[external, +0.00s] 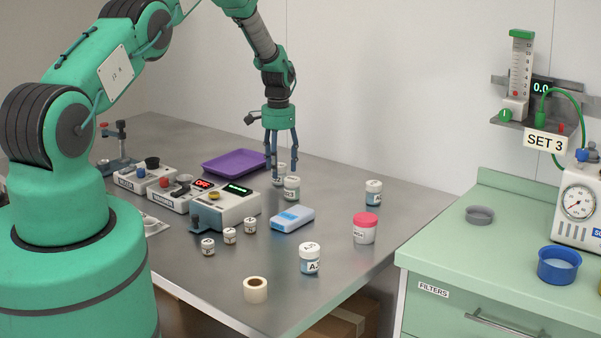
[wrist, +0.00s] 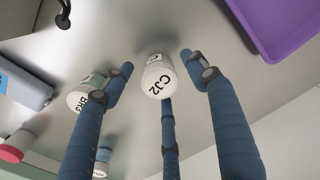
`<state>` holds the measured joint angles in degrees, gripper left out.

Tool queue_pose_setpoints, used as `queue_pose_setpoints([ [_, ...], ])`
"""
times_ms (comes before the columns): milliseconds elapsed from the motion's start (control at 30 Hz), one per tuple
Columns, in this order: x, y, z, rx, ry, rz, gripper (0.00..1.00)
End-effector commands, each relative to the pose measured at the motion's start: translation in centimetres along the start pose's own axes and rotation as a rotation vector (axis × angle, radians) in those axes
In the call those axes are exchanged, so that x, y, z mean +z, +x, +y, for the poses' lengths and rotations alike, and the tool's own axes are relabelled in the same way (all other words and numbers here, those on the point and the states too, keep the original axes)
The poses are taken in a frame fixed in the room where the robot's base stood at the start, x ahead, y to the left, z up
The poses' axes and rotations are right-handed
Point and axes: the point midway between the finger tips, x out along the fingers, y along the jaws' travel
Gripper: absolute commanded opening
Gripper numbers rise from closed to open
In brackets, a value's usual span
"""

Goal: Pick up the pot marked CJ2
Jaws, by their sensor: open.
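The pot marked CJ2 (wrist: 158,82) is small and white, with its mark legible on the lid in the wrist view. In the external view a pot standing among my fingers (external: 280,169) appears to be the same one, partly hidden by them. My gripper (external: 281,176) points down over the table, fingers spread. In the wrist view the blue fingers (wrist: 158,68) stand apart around the CJ2 pot, and I see no clear contact.
A pot that seems marked BR3 (wrist: 82,97) stands close beside, just outside one finger; it also shows in the external view (external: 291,189). A purple tray (external: 236,162) lies behind left. A blue-white box (external: 293,219) and a display device (external: 226,210) are in front.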

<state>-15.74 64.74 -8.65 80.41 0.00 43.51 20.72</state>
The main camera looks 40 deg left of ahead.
Motion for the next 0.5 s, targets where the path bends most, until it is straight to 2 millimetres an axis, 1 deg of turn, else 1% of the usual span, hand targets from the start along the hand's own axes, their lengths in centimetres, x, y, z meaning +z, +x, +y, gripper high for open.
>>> queue_pose_setpoints([
  [33,0.02,0.41,0.02,0.0,0.0,-0.001,0.58],
  [167,-0.01,0.81,0.01,0.0,0.0,0.001,0.58],
  [500,0.01,0.87,0.01,0.0,0.0,0.0,0.58],
])
